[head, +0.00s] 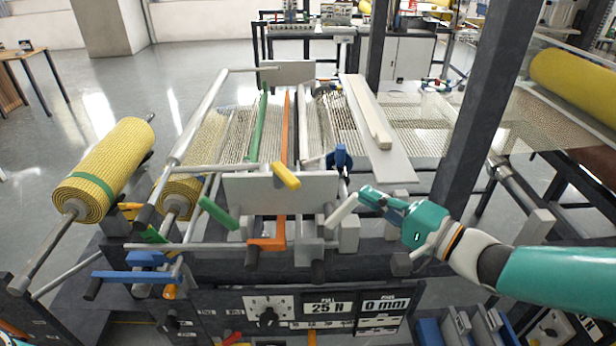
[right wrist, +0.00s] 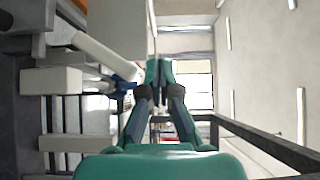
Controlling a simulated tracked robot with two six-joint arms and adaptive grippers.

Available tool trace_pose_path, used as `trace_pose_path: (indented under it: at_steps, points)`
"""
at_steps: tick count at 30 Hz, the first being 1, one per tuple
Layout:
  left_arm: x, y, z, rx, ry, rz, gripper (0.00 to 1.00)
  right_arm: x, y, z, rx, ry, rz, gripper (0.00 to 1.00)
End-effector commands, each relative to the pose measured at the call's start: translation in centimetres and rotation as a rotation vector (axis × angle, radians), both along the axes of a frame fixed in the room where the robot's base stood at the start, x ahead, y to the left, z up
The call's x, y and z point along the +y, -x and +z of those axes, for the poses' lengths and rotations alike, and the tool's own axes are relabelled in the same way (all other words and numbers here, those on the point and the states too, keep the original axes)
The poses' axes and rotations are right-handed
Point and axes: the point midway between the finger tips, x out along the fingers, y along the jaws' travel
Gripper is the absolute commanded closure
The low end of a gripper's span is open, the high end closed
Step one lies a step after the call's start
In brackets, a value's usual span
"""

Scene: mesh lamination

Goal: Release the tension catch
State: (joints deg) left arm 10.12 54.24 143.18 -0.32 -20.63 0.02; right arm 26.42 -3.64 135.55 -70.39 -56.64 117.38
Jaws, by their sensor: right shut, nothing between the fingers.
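A machine with rollers, mesh and coloured levers fills the middle of the head view. I cannot tell for sure which part is the tension catch. A short white lever (head: 342,211) sticks out at a slant at the machine's right front; a pale slanted bar (right wrist: 100,52), likely the same lever, shows in the right wrist view. A blue fitting (head: 340,158) sits behind it. My right gripper (head: 366,192) is shut and empty, its tips just right of the white lever and slightly above it; contact is unclear. In the right wrist view its fingertips (right wrist: 159,70) meet. My left gripper is out of view.
A yellow handle (head: 286,176), a green lever (head: 218,212) and an orange lever (head: 267,243) stand left of the white lever. A dark post (head: 490,100) rises behind my right arm. The panel below reads 25 N (head: 327,308) and 0 mm (head: 386,304).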

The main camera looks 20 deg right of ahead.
Motion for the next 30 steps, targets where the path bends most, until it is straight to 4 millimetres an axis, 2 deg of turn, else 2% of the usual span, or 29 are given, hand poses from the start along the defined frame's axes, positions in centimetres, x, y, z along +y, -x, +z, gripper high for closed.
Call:
trace_pose_path:
  at_steps: [7,11,14,26,30]
  points:
    - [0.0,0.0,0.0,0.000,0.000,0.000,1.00,0.3,-0.3,0.0,0.000,0.000,0.004,1.00]
    - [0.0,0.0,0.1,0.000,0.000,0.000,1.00,0.8,-1.2,0.0,0.001,0.000,0.007,1.00]
    - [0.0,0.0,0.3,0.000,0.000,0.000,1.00,1.5,-2.4,0.0,0.000,0.000,0.009,1.00]
    - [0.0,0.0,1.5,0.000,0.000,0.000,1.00,5.3,-9.4,0.0,0.003,0.001,0.008,1.00]
    - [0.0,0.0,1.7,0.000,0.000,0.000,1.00,7.5,-8.5,0.0,0.003,0.001,0.009,1.00]
